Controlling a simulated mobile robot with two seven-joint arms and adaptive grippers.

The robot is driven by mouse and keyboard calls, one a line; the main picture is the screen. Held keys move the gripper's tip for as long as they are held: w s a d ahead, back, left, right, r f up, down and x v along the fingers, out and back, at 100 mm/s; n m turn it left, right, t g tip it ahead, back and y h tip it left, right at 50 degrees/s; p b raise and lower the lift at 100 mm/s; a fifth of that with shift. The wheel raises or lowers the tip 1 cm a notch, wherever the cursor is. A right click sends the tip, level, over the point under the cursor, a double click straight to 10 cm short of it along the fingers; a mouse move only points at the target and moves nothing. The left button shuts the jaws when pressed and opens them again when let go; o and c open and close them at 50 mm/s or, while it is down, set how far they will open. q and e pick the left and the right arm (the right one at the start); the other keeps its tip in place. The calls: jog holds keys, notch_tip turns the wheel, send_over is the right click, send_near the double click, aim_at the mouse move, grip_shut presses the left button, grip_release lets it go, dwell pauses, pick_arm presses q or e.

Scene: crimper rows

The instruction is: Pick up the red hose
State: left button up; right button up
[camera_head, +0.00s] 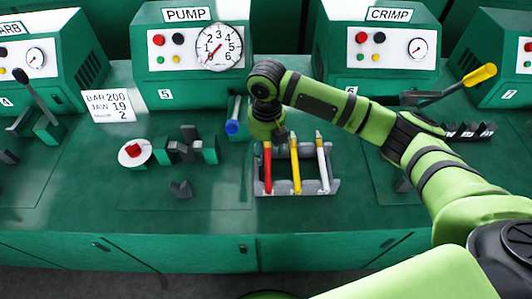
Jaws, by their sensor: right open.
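The red hose (267,172) stands leaning in the left slot of a grey rack (295,185). Its upper end is hidden behind my right gripper. A yellow hose (295,168) and a white hose (323,165) lean beside it in the same rack. My right gripper (273,140) points down at the top of the red hose, and its jaws are open. I cannot tell whether the fingers touch the hose or are around it. My left gripper is not in view.
A short blue-ended cylinder (232,127) lies left of my right gripper. Further left are a green and black fixture (185,150) and a white disc (124,156) with a red piece. The PUMP machine (195,80) stands behind. The front bench is mostly clear.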

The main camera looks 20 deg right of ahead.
aim_at(266, 164)
jog(key=f, duration=0.1)
jog(key=f+p, duration=0.1)
jog(key=f, duration=0.2)
jog(key=shift+s+a+f+p, duration=0.15)
jog(key=shift+s+f+p, duration=0.1)
jog(key=shift+f+p, duration=0.1)
jog(key=shift+f, duration=0.4)
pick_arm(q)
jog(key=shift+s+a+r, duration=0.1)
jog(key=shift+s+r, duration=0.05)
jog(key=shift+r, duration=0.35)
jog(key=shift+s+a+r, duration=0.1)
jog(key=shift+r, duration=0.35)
pick_arm(e)
grip_shut()
